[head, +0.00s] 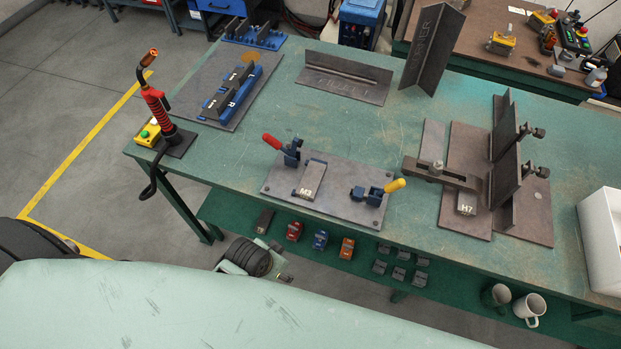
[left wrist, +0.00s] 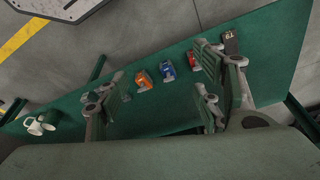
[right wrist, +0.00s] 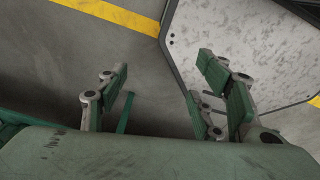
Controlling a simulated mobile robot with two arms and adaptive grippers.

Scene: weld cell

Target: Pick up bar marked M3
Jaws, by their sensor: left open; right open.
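The bar marked M3 (head: 312,178) is a short grey metal bar. It lies on a grey fixture plate (head: 285,198) on the green bench, between a red-handled clamp (head: 290,152) and a yellow-handled clamp (head: 370,195). It does not show in either wrist view. My left gripper (left wrist: 158,95) is open and empty, with the lower shelf beyond its fingers; part of my left arm's end (head: 250,258) shows in front of the bench in the head view. My right gripper (right wrist: 165,95) is open and empty above the floor; it is outside the head view.
Another bar marked H7 (head: 466,204) lies at a right-hand fixture with upright plates. The shelf holds a dark bar marked T9 (left wrist: 231,42), coloured blocks (head: 321,239) and mugs (head: 530,308). A torch stand (head: 172,140) is at the bench's left corner. A white bin (head: 602,240) stands right.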

